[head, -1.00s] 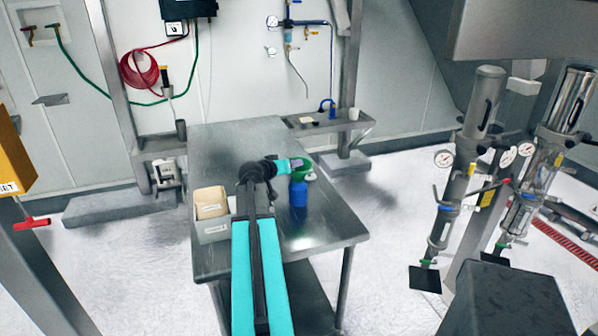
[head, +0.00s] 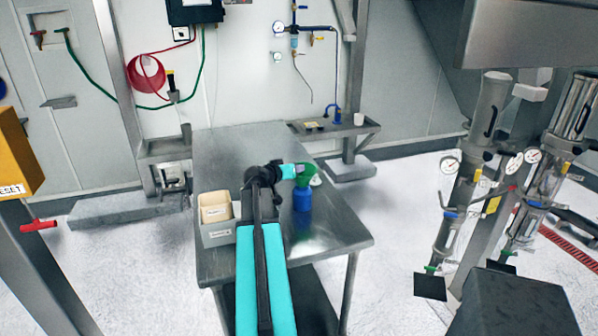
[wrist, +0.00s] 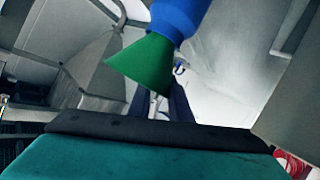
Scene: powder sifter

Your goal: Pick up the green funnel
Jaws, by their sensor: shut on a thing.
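The green funnel (head: 306,169) is at the mouth of the blue bottle (head: 302,200), which stands upright on the steel table. My gripper (head: 299,171) reaches in from the left at funnel height and is shut on the funnel. In the wrist view the funnel (wrist: 142,62) shows as a wide green cone with the blue bottle (wrist: 180,14) at its narrow end. The dark fingers of my gripper (wrist: 161,104) lie at its wide rim. The funnel's stem is hidden, so I cannot tell whether it is still inside the bottle.
The steel table (head: 335,235) has free room at its front right and back. A grey bin (head: 218,235) with a tan box (head: 214,207) stands at its left edge. A small white round thing (head: 316,180) lies just right of the funnel. A wall shelf (head: 340,130) is beyond.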

